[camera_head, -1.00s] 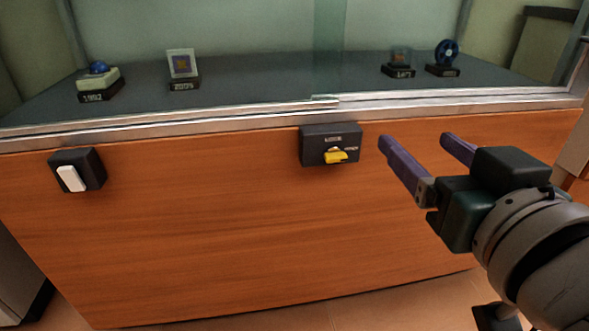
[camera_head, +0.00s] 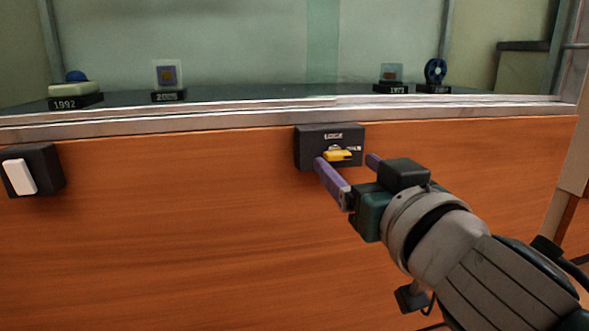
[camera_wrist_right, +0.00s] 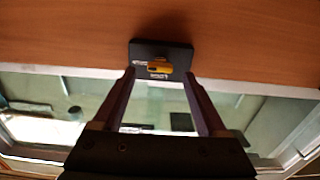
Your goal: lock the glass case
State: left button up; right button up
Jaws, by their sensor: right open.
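The glass case (camera_head: 220,50) stands on a wooden front panel (camera_head: 180,230). A black lock box (camera_head: 305,140) labelled LOCK is fixed on the panel just under the metal rail. Its yellow knob (camera_head: 338,155) lies roughly sideways, its end to the right. My right gripper (camera_head: 346,160) is open, its two purple fingers at the lock box on either side of the knob in the picture. In the right wrist view the knob (camera_wrist_right: 159,67) shows between and beyond the fingertips (camera_wrist_right: 160,76), apart from both. My left gripper is not in view.
A black box with a white switch (camera_head: 20,176) is on the panel at the left. Several small exhibits, such as a blue wheel (camera_head: 435,71), stand behind the glass. The metal rail (camera_head: 200,123) runs just above the lock box.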

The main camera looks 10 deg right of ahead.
aim_at(336, 155)
jog(key=shift+w, duration=1.15)
jog(key=shift+c, duration=0.3)
grip_shut()
